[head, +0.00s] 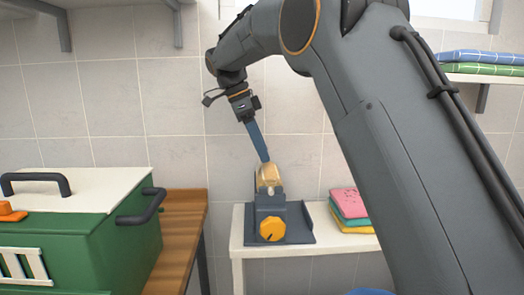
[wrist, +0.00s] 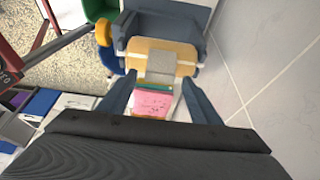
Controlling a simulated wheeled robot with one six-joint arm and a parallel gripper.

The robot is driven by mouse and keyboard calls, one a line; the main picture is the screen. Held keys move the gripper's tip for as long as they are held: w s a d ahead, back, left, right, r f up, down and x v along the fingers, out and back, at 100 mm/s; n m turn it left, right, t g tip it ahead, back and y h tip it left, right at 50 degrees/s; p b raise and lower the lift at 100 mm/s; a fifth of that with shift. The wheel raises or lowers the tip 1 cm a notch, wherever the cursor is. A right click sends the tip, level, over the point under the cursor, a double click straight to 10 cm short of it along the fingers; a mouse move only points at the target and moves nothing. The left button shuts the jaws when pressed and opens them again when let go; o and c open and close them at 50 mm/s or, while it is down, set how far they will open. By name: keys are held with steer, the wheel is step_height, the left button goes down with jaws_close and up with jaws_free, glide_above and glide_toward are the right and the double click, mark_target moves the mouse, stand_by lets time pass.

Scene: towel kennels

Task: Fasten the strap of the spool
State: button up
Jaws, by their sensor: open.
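The spool (head: 268,178) is a tan roll in a dark blue holder (head: 297,225) with an orange knob (head: 272,229), on a white shelf. In the wrist view the spool (wrist: 133,58) lies across the upper middle, and a light grey strap (wrist: 160,66) lies over its centre. Whether the strap is fastened cannot be told. My gripper (wrist: 157,82) is open, its two blue-grey fingers apart and nothing held between them. In the head view my gripper (head: 265,160) points down with its tips just above the spool; whether they touch it is unclear.
Folded pink, green and yellow towels (head: 350,205) lie right of the holder on the white shelf (head: 237,240). A green box with a white lid (head: 90,190) stands on a wooden table (head: 180,220) at left. A tiled wall (head: 170,130) is close behind. Towels (head: 485,62) lie upper right.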

steer(key=shift+d+f, duration=0.15)
steer(key=shift+f, duration=0.35)
